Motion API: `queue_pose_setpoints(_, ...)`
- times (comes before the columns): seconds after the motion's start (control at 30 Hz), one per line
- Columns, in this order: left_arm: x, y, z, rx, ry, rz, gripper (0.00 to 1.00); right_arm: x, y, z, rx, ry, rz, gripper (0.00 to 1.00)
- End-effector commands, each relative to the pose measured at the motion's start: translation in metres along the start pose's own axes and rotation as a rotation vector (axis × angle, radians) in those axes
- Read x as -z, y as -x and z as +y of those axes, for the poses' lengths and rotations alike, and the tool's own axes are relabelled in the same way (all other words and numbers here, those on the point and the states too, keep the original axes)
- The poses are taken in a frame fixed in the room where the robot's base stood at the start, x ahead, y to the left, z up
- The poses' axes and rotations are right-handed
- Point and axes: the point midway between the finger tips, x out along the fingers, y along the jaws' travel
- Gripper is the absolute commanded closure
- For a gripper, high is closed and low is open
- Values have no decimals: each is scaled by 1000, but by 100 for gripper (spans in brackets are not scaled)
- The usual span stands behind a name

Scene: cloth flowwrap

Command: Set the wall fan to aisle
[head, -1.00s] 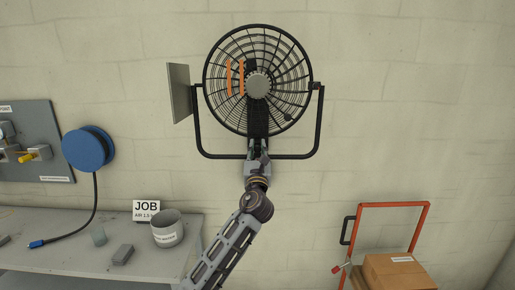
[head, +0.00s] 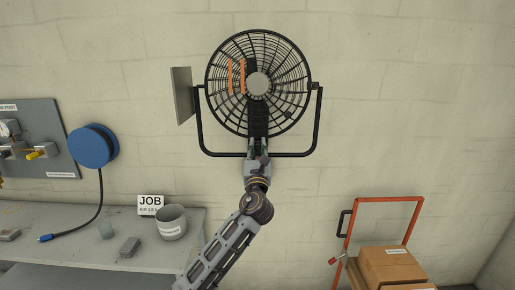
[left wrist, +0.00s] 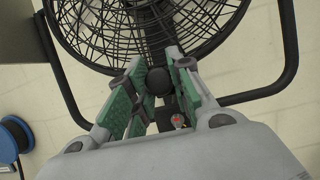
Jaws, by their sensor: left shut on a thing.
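The wall fan (head: 286,66) has a round black wire cage, a pale hub and orange ribbons at its left. It sits in a black U-shaped bracket (head: 319,122) against the block wall. My left gripper (head: 258,145) is at the bottom of the fan, in front of the bracket's lower bar. In the left wrist view, its green-padded fingers (left wrist: 155,75) are shut on a black round knob (left wrist: 158,81) below the cage. The fingers partly hide the knob and the dark bar behind it. My right gripper is in neither view.
A flat grey panel (head: 182,96) stands left of the fan. A blue hose reel (head: 88,148), a JOB card (head: 150,204) and a grey pot (head: 171,226) are at the left bench (head: 70,225). An orange cart (head: 410,226) with boxes (head: 392,265) stands at lower right.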

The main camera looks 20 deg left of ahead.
Motion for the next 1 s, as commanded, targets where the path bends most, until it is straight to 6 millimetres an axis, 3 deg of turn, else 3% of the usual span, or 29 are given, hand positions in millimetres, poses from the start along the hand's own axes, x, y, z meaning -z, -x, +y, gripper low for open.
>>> queue_pose_setpoints(0.03, -9, -2, 1, 0, 3, -17, 100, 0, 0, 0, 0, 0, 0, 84)
queue_pose_setpoints(0.17, -10, -2, 1, 0, 3, -18, 100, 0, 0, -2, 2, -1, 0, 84)
queue_pose_setpoints(0.2, -10, -2, 1, -1, 3, -18, 73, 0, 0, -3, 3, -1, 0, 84)
queue_pose_setpoints(0.37, -7, -2, 1, -1, 2, -12, 55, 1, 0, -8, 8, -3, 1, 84)
queue_pose_setpoints(0.77, -3, 0, 1, -1, 1, -5, 55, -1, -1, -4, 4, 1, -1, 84)
queue_pose_setpoints(1.0, -2, 12, 0, 1, 1, -5, 55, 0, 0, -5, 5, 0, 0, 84)
